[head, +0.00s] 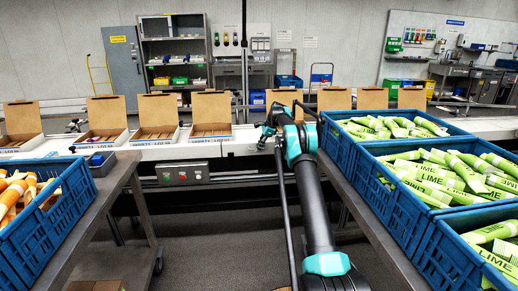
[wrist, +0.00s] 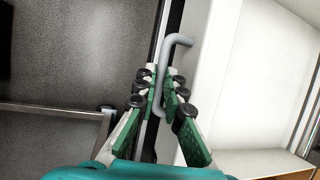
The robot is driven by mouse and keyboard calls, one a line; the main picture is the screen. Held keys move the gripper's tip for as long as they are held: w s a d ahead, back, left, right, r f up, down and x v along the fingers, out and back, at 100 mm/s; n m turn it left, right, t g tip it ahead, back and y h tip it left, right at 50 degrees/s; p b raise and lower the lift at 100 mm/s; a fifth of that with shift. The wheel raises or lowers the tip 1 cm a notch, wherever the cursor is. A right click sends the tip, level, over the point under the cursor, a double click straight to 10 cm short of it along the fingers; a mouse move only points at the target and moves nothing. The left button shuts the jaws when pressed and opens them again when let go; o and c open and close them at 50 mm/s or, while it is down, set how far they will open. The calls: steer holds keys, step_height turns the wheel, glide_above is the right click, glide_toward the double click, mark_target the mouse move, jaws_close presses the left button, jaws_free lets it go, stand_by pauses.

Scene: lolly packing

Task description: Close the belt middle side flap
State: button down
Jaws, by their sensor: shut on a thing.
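My gripper (wrist: 162,82) is shut on a grey bent handle (wrist: 177,41) in the wrist view. The handle runs between the green finger pads, and its upper end bends beside a white panel (wrist: 222,75). I cannot tell whether this panel is the middle side flap or the belt's side. In the head view my arm reaches to the front edge of the white belt (head: 160,154), near the middle. There the arm's wrist hides the fingers and the handle, and the flap cannot be made out.
Open cardboard boxes (head: 104,112) line the belt. A blue crate of orange packs (head: 45,212) stands at the left on a metal table (head: 112,190). Blue crates of lime packs (head: 378,175) stand at the right. A control box (head: 182,174) hangs below the belt. Floor (head: 228,230) shows between the tables.

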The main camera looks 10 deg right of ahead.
steer(key=c, duration=1.9)
jaws_free()
steer(key=shift+w, duration=0.1)
steer(key=v, duration=1.2)
steer(key=shift+a, duration=0.1)
